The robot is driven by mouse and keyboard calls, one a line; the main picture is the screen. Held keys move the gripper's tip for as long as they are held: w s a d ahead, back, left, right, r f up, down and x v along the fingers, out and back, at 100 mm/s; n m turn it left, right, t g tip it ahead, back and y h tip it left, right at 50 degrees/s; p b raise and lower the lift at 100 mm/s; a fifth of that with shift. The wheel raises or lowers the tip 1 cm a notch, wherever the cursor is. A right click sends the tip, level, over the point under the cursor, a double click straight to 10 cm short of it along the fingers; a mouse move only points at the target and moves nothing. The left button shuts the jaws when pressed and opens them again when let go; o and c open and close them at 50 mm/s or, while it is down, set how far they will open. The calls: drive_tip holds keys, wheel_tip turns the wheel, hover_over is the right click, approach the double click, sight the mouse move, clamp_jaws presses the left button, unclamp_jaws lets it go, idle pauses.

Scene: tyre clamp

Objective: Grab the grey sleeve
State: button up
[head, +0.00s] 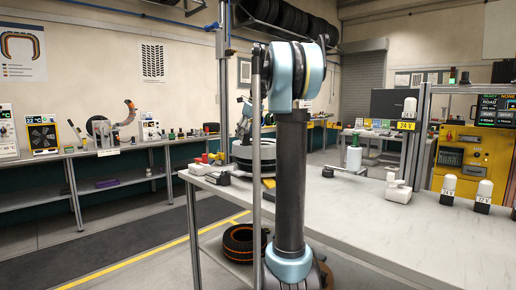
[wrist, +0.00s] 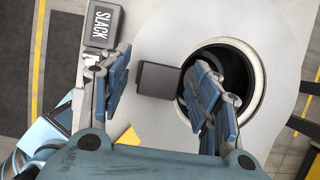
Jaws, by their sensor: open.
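In the wrist view, my gripper (wrist: 162,72) is open, with one blue-grey finger on each side. A dark grey block-like piece (wrist: 157,79) shows between the fingers, closer to the right one. It may be the grey sleeve, but its shape from this angle does not make that certain. It lies over a pale round plate (wrist: 165,35), beside a dark round opening with a light rim (wrist: 259,75). The right finger covers part of that opening. I cannot tell whether either finger touches the piece. In the head view, my arm hides much of this area.
A grey block marked SLACK (wrist: 102,25) is close to the left finger. In the head view, a pale workbench (head: 400,225) on the right carries white-topped bottles (head: 449,186) and a white clamp-like part (head: 398,190). A tyre (head: 239,241) sits low beneath the bench.

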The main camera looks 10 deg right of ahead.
drive_tip(key=shift+w+a+f, duration=0.1)
drive_tip(key=shift+w+f, duration=0.05)
drive_tip(key=shift+f, duration=0.3)
clamp_jaws()
drive_tip(key=shift+r, duration=0.15)
